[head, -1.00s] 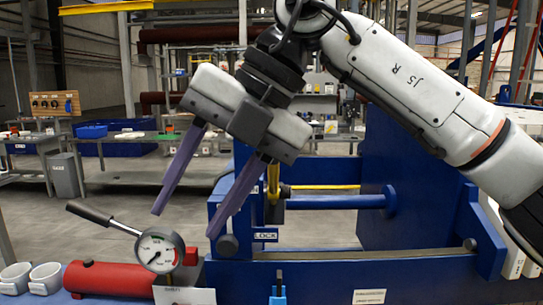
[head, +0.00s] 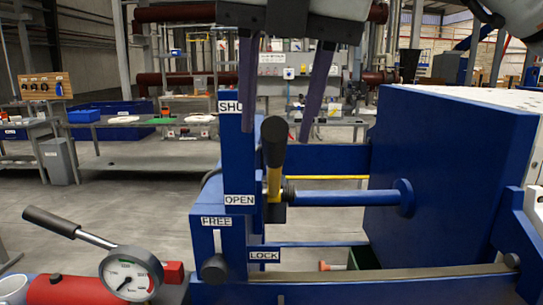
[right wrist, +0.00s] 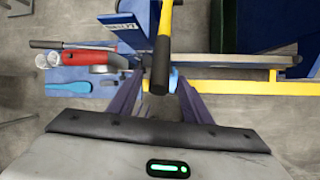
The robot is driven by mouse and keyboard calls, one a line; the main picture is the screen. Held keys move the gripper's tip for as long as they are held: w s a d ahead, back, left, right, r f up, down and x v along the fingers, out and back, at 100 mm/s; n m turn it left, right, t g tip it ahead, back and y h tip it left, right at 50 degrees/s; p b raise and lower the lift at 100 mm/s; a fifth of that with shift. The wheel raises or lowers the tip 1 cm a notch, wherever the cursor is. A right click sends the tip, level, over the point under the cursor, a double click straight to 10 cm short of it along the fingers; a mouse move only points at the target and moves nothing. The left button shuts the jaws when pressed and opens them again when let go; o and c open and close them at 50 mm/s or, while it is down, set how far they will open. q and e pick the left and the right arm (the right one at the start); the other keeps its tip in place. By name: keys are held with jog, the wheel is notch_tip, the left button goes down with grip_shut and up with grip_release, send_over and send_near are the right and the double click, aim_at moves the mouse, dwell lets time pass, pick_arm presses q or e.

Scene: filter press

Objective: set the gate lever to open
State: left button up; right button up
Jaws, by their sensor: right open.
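The gate lever (head: 273,148) has a black grip on a yellow shaft and points upward beside a blue post. The post's upper label, partly hidden, reads SHU (head: 230,106); the OPEN label (head: 239,200) is lower, level with the lever's base. The grip's end lies between the two label heights. My right gripper (head: 276,133) points down from above, open, with its purple fingers to either side of the grip's end. In the right wrist view, the black grip (right wrist: 161,70) runs between the open fingers (right wrist: 160,84), not clamped. My left gripper is not in view.
A FREE label (head: 216,221) and a LOCK label (head: 264,256) mark a second control below. A pressure gauge (head: 130,274) with a long-handled red pump (head: 65,291) is at the lower left. A large blue block (head: 450,180) stands to the right.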

aim_at(272, 157)
jog(key=x, duration=0.7)
jog(key=shift+w+f, duration=0.2)
jog(key=shift+f, duration=0.05)
grip_shut()
